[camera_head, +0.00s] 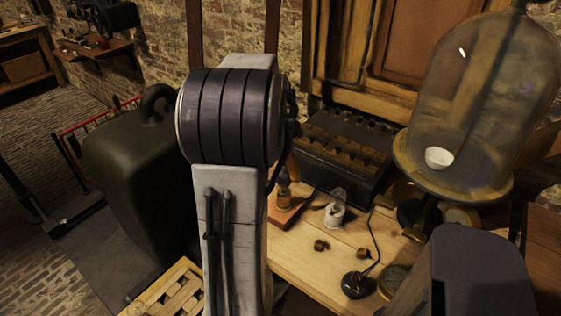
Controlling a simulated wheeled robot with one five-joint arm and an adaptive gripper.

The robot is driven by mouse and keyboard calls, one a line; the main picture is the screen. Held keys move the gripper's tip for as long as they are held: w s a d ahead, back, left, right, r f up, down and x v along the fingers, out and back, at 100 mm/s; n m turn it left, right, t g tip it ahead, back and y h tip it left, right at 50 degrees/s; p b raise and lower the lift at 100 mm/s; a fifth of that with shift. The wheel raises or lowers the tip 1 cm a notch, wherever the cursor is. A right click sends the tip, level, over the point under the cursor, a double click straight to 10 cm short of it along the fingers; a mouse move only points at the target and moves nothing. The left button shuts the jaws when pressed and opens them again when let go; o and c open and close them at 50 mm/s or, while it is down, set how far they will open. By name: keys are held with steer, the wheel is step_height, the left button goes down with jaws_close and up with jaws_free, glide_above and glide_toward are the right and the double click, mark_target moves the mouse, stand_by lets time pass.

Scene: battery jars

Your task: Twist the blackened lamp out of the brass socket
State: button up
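A small reddish wooden base (287,212) stands on the bench just right of my arm, partly covered by it. A brass-coloured fitting (283,190), seemingly the socket, rises from it. An orange-brown piece shows above the fitting; I cannot tell what it is. I cannot make out a blackened lamp; my arm blocks much of that spot. A clear glass bulb in a white holder (335,213) stands to the right of the base. My pale arm with its dark round joint fills the middle of the view. My gripper cannot be made out.
A glass bell jar (485,90) on a round wooden stand is at the right. A dark box with rows of terminals (340,160) stands behind the bulb. Small brass pieces (320,246) and a black corded fitting (355,285) lie in front. A large dark weight (135,180) is at left.

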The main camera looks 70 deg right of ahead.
mark_target(284, 178)
steer(key=d+m, duration=0.1)
steer(key=m, duration=0.1)
steer(key=s+d+m, duration=0.1)
steer(key=d, duration=0.1)
steer(key=shift+d+m, duration=0.15)
steer(key=shift+m, duration=0.25)
steer(key=shift+d+f+p, duration=0.25)
steer(key=shift+f+p, duration=0.4)
steer(key=shift+f, duration=0.5)
steer(key=shift+d+f+p, duration=0.3)
steer(key=shift+f+p, duration=0.3)
steer(key=shift+f, duration=0.6)
steer(key=shift+d+f+p, duration=0.25)
steer(key=shift+f+p, duration=0.4)
steer(key=shift+f, duration=0.5)
steer(key=shift+c, duration=0.2)
steer(key=c, duration=1.4)
steer(key=o, duration=1.4)
steer(key=shift+c, duration=0.2)
steer(key=shift+c, duration=0.4)
steer(key=shift+o, duration=0.5)
step_height(284, 178, up, 12)
steer(key=a, duration=0.2)
steer(key=shift+s+a+f, duration=0.15)
steer(key=shift+s+a, duration=0.05)
steer(key=shift+a, duration=0.1)
